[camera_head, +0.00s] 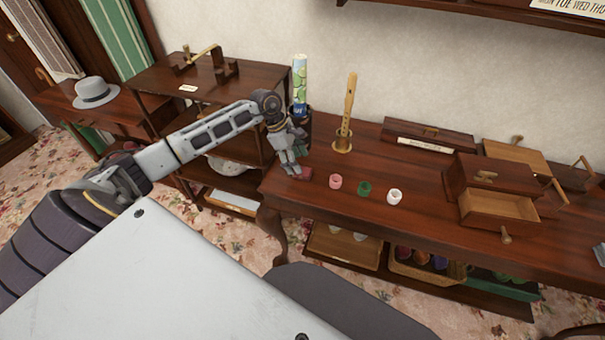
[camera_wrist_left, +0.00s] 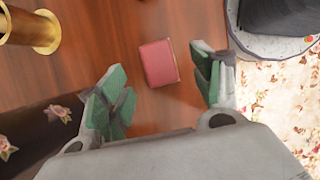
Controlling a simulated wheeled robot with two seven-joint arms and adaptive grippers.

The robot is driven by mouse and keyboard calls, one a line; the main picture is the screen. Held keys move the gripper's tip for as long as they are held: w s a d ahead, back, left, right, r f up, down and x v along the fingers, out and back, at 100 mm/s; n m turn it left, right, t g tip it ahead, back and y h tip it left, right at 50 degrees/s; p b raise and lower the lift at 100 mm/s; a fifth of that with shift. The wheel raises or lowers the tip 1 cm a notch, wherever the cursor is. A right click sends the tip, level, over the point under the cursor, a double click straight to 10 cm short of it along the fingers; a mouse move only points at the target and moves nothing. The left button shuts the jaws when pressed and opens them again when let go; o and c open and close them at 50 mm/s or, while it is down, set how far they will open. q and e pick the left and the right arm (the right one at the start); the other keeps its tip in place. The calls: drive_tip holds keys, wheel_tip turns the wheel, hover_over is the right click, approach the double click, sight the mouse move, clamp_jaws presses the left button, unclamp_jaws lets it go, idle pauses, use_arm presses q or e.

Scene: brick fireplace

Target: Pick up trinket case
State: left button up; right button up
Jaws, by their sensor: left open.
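The trinket case appears to be a small red box (camera_wrist_left: 159,63) lying on the wooden table top, seen in the left wrist view between and just beyond my finger pads. In the head view, the red box (camera_head: 304,173) shows partly behind my left gripper (camera_head: 291,168). My left gripper also shows in the left wrist view (camera_wrist_left: 160,95), its two green-padded fingers spread apart with nothing between them. The fingers look apart from the box. My right gripper is not in view.
A flute stands in a brass holder (camera_head: 343,144) behind. A box with an open drawer (camera_head: 497,207) is further right. The table's left edge is close to the red box.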

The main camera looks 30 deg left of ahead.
use_arm(q)
drive_tip(key=shift+x, duration=1.5)
drive_tip(key=shift+p+x, duration=0.3)
drive_tip(key=shift+x, duration=0.55)
drive_tip(key=shift+a+f, duration=0.1)
drive_tip(key=shift+a, duration=0.1)
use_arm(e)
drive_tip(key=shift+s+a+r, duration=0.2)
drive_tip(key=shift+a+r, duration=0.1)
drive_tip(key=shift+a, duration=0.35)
use_arm(q)
drive_tip(key=c, duration=1.1)
wheel_tip(320, 180, up, 9)
drive_tip(key=shift+w+f+b, duration=0.1)
drive_tip(key=shift+f+b, duration=0.1)
drive_tip(key=shift+b, duration=0.15)
drive_tip(key=shift+r, duration=0.75)
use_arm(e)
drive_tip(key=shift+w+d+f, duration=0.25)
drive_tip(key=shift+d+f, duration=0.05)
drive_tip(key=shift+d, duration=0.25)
